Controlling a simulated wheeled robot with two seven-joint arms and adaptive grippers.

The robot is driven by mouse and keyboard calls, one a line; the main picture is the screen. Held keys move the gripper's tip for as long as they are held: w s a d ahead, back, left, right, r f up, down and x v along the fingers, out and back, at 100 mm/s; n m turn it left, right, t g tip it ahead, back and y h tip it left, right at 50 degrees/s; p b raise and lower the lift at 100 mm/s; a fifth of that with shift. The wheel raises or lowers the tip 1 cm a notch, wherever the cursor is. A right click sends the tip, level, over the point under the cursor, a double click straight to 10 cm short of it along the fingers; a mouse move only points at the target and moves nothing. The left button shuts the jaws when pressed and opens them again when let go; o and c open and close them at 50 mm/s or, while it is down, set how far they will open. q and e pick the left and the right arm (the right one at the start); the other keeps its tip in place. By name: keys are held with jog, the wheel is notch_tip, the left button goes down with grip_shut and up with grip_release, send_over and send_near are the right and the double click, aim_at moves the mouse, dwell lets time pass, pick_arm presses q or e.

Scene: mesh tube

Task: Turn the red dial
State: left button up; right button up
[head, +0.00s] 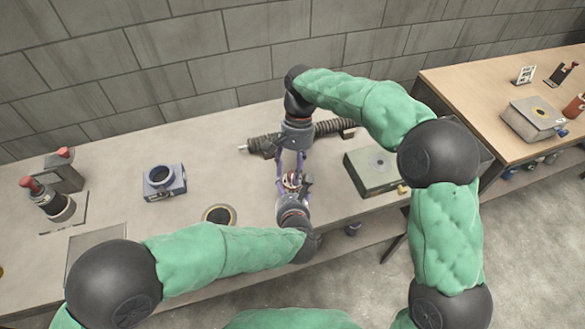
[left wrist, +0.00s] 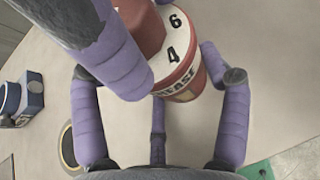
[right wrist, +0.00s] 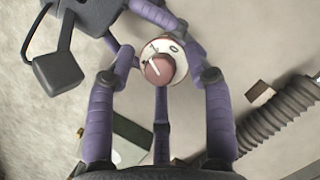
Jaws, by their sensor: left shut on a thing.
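The red dial (right wrist: 158,69) sits on a red and white canister with a numbered white ring (left wrist: 172,40); its knob carries a white pointer line. The dial also shows in the left wrist view (left wrist: 138,28), partly hidden by a purple finger. My left gripper (head: 292,188) is shut on the red and white canister (left wrist: 190,80) and holds it above the table. My right gripper (head: 291,160) comes from the far side, facing the dial. In the right wrist view its purple fingers are spread on both sides of the dial, with gaps, and it looks open.
A ribbed dark hose (head: 330,128) lies behind the grippers. A green-grey box (head: 372,180) stands to the right, a blue-grey block with a ring (head: 164,183) to the left. A round dark disc (head: 219,215) lies near the left forearm. A wooden table (head: 480,85) stands at the right.

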jog(key=v, duration=1.2)
pick_arm(q)
jog(key=o, duration=1.3)
jog(key=shift+c, duration=0.2)
